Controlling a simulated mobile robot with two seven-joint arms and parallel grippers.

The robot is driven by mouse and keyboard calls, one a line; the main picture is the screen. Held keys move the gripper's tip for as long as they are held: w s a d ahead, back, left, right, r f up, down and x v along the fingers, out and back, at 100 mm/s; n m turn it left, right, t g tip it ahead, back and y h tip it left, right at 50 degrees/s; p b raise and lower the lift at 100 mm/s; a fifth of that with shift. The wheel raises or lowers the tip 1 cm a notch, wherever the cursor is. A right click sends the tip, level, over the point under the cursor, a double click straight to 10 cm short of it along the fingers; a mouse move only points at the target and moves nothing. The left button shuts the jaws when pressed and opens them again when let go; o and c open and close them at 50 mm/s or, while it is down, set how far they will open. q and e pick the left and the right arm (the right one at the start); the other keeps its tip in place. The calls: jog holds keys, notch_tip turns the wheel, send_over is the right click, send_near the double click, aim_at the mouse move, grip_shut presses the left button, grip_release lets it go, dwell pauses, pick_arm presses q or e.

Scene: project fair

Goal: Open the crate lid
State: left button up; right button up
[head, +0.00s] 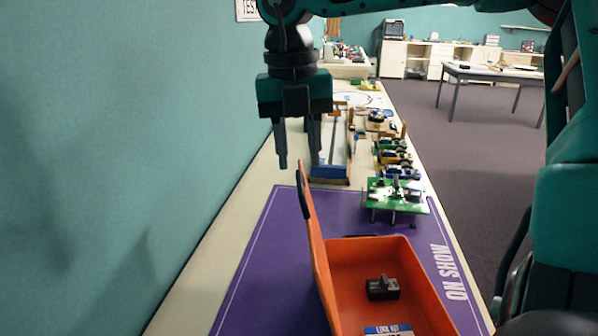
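The orange crate (345,272) stands on the purple mat, partly cut off by the bottom edge of the head view. Its orange lid (312,238) stands up along the crate's left side, seen nearly edge-on, and leans a little left. A black handle (300,190) is near the lid's upper end. The crate's inside is exposed. My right gripper (297,163) points down at the lid's upper end, fingers apart with nothing seen between them. I cannot tell whether a finger touches the lid. My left gripper is not in view.
A black part (383,289) and a blue-and-white labelled item (388,330) lie in the crate. A green board (395,195) with parts stands behind it, with several small models beyond. The purple mat (262,262) is bare left of the crate; a teal wall (110,150) borders the table.

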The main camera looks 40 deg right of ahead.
aim_at(300, 183)
jog(key=shift+d+f, duration=0.1)
jog(key=shift+f, duration=1.7)
grip_shut()
